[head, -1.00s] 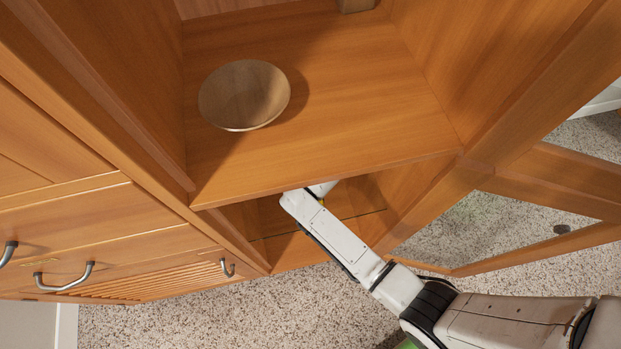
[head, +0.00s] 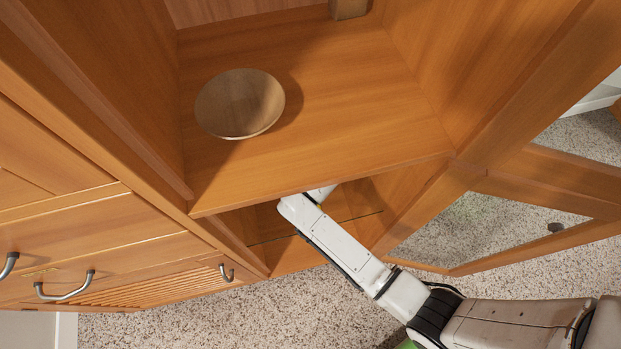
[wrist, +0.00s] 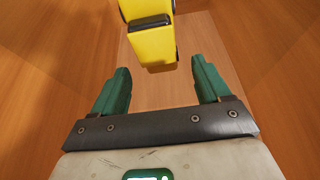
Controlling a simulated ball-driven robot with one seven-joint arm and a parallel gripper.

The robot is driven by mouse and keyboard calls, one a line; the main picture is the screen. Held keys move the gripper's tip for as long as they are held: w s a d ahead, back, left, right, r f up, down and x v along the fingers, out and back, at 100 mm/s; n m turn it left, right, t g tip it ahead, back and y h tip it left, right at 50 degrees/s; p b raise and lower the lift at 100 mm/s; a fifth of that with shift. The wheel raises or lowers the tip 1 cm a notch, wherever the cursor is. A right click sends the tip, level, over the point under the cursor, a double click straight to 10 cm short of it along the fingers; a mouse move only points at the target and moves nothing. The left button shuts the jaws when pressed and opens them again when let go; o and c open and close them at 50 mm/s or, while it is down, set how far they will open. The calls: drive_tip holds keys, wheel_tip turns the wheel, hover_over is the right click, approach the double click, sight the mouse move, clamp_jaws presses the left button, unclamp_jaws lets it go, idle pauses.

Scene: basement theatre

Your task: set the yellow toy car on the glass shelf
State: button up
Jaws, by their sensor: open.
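The yellow toy car (wrist: 152,42) shows at the top of the wrist view, with a dark window. It lies just ahead of and slightly between the fingertips, apart from both, and its far end is cut off by the frame. My gripper (wrist: 160,67) is open, its two green fingers spread with nothing between them. In the head view my gripper and the car are hidden beneath the wooden shelf. The glass shelf (head: 350,205) shows there as a clear pane with a thin front edge in the lower compartment. Whether the car rests on the glass cannot be told.
A wooden bowl (head: 240,104) stands on the wooden shelf (head: 330,130) above my arm. Cabinet walls enclose the compartment on both sides. An open glazed door (head: 490,225) stands at the right. Drawers with metal handles (head: 65,287) are at the left.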

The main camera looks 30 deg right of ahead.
drive_tip(key=p+v, duration=0.1)
drive_tip(key=v, duration=0.8)
drive_tip(key=shift+p, duration=0.3)
